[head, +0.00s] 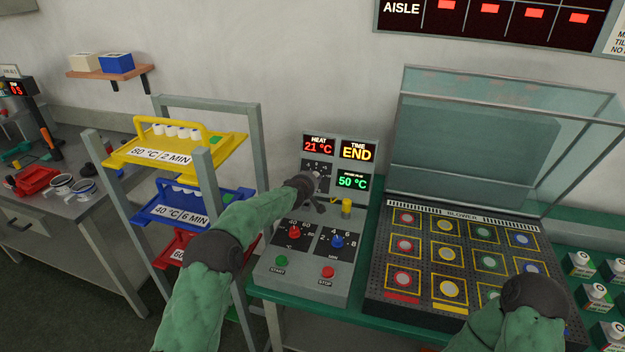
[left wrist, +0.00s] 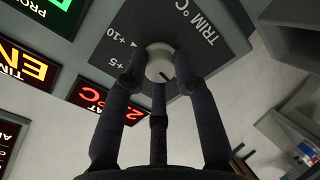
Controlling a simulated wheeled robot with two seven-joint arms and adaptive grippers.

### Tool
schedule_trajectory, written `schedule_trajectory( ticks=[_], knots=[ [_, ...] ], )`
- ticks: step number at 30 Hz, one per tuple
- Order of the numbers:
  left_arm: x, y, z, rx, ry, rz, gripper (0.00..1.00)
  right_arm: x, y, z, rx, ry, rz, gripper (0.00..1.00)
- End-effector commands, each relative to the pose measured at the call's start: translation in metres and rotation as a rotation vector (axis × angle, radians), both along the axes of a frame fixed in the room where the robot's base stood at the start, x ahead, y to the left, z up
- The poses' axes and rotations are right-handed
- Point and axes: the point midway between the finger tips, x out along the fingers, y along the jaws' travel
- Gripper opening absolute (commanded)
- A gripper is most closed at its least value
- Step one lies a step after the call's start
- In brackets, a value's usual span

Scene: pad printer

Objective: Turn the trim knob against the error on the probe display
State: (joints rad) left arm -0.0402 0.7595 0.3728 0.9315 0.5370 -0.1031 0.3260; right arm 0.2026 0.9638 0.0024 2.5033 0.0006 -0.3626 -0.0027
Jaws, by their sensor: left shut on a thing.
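The trim knob (left wrist: 159,63) is pale and round, set in a dark panel marked TRIM °C, with +5 and +10 readable. My left gripper (left wrist: 155,72) has its fingers around the knob and is shut on it. In the head view my left gripper (head: 314,183) covers the knob and part of the trim panel (head: 318,168). The green probe display (head: 352,182) reads 50 °C. A small white triangle shows beside +10. The rest of the scale is hidden or out of frame in the left wrist view.
The red heat display (head: 318,146) reads 21 °C and the time display (head: 357,151) reads END. Below are a red dial (head: 294,232), a blue dial (head: 337,241) and a yellow-topped post (head: 347,207). The blower bed (head: 385,275) with its raised clear lid stands to the right.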

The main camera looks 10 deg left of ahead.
Motion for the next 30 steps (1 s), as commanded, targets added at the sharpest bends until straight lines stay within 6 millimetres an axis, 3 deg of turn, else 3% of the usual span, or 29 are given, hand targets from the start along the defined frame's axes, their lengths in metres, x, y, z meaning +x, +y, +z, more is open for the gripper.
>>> schedule_trajectory(
  ticks=[3, 4, 6, 20, 30],
  knots=[
    [-0.001, -0.002, -0.005, 0.000, 0.008, -0.005, 0.00, 0.000, 0.000, 0.000, 0.000, 0.000, 0.000, 0.00],
    [-0.001, -0.002, -0.005, 0.000, 0.008, -0.005, 0.34, 0.000, 0.000, 0.000, 0.000, 0.000, 0.000, 0.00],
    [-0.001, -0.002, -0.005, 0.000, 0.008, -0.005, 0.52, 0.000, 0.000, 0.000, 0.000, 0.000, 0.000, 0.00],
    [-0.003, 0.000, 0.001, 0.001, 0.001, -0.001, 0.52, 0.000, 0.000, 0.000, 0.000, 0.000, 0.000, 0.00],
    [-0.028, 0.004, 0.012, 0.002, 0.000, -0.002, 0.52, 0.000, 0.000, 0.000, 0.000, 0.000, 0.000, 0.00]
  ],
)
